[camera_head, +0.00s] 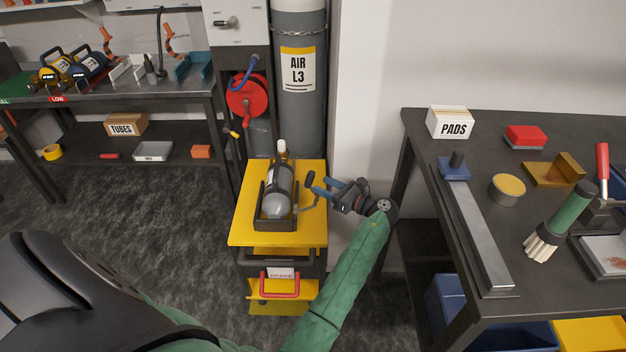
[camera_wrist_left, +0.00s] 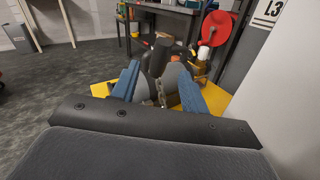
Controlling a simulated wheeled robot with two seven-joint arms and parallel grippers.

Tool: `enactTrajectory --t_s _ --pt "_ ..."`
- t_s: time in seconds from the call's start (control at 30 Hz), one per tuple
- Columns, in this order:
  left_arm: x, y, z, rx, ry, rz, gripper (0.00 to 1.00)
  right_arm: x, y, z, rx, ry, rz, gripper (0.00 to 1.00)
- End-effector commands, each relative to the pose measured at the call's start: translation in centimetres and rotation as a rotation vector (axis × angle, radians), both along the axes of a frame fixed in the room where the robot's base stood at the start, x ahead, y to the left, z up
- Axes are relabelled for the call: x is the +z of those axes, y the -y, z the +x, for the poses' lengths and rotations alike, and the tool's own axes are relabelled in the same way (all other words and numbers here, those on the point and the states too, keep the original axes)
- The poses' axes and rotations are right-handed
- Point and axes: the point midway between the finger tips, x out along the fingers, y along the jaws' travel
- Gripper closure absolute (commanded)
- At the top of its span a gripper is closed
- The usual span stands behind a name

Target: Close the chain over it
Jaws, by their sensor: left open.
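A grey bottle (camera_head: 275,203) with a pale top lies in a black cradle (camera_head: 262,222) on the yellow cart top (camera_head: 242,228). My right gripper is not in view.
A tall grey AIR L3 cylinder (camera_head: 299,110) stands behind the cart, with a red hose reel (camera_head: 247,95) beside it. A dark bench (camera_head: 418,128) with a PADS box (camera_head: 451,122) and tools is at the right. Open floor (camera_head: 150,215) lies left of the cart.

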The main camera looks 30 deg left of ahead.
Motion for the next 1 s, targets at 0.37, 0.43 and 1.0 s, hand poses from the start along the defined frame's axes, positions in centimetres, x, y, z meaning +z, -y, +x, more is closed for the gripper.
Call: enactTrajectory --t_s 0.37,0.43,1.0 --pt "0.1 -5.3 0.1 0.0 0.001 -0.001 0.55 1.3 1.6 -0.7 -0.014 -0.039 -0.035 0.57" --pt "0.1 -5.8 0.1 0.0 0.001 0.0 0.55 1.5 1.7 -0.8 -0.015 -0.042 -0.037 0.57" --pt "0.0 -6.3 0.1 -0.001 0.002 -0.001 1.0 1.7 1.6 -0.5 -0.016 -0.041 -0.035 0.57"
